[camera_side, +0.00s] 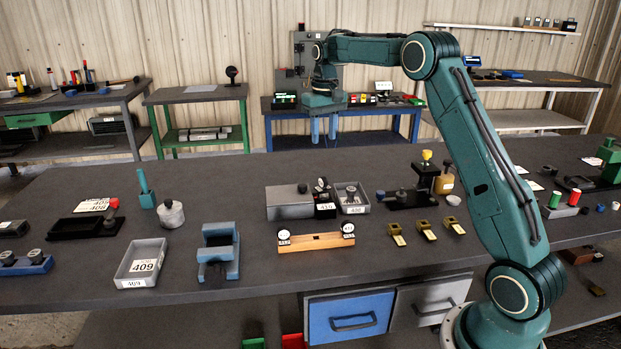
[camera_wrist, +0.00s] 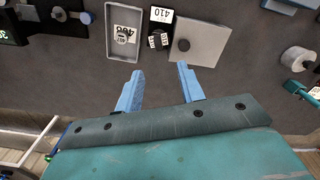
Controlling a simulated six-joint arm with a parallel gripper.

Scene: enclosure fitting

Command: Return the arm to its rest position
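My gripper (camera_side: 323,132) hangs high above the workbench (camera_side: 110,190) in the side view, with its two light blue fingers pointing down. My arm is raised and bent at the elbow. In the wrist view the fingers of my gripper (camera_wrist: 158,78) stand apart with only bare bench seen between them, so it is open and empty. No object touches the fingers.
A grey box (camera_side: 290,207), a black block (camera_side: 325,211) and a grey tray (camera_side: 352,208) stand mid-bench. A wooden bar (camera_side: 315,242) and a blue fixture (camera_side: 218,262) are nearer the front. The air around my gripper looks clear.

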